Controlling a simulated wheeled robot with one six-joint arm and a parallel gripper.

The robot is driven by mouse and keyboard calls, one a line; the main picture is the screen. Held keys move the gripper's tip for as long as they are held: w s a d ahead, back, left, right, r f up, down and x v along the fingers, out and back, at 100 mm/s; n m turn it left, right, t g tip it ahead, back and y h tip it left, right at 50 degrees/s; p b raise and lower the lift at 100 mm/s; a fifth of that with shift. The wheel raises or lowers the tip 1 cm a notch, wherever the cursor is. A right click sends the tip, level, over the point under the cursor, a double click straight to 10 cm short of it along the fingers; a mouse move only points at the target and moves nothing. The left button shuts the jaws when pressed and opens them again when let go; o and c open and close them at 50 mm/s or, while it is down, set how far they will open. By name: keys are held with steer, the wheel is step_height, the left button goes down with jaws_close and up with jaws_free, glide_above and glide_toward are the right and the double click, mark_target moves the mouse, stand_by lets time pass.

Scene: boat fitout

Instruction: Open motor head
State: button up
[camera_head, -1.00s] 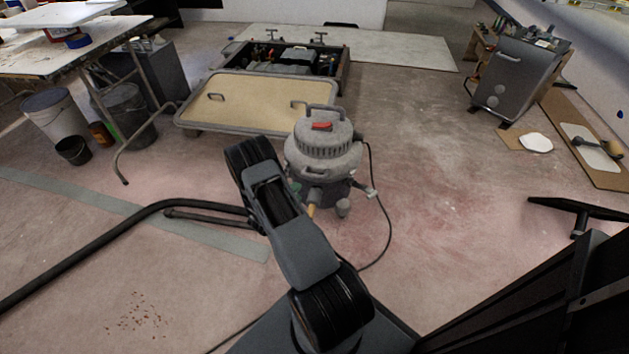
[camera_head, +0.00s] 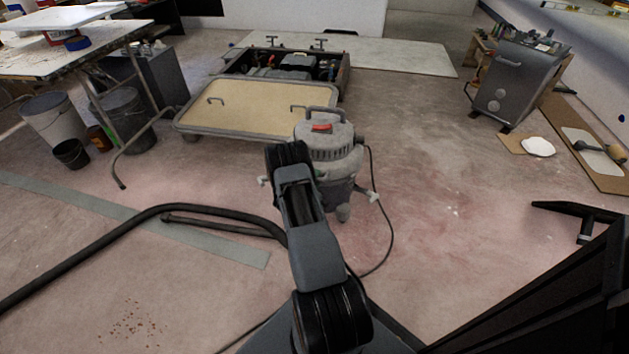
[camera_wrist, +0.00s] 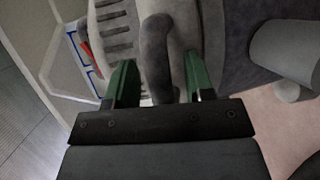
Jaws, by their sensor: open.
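The grey vacuum (camera_head: 345,165) stands on the floor, its rounded motor head (camera_head: 326,133) on top with a red switch (camera_head: 321,128) and a carrying handle (camera_head: 322,109). My arm covers its left front, and my gripper is hidden in the head view. In the wrist view, my gripper (camera_wrist: 159,62) is open, with its two green fingers on either side of a rounded grey bar (camera_wrist: 157,45) of the vacuum. The fingers appear apart from it. Vent slots (camera_wrist: 115,25) lie to the left. I cannot tell whether the bar is a latch or a handle.
A black hose (camera_head: 150,215) lies on the floor at left, and a cable (camera_head: 388,235) runs right of the vacuum. Behind it are a framed tan panel (camera_head: 250,108) and an open box (camera_head: 342,75). Floor to the right is mostly clear.

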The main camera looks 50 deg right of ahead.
steer(key=shift+c, duration=0.3)
jaws_close()
stand_by(0.3)
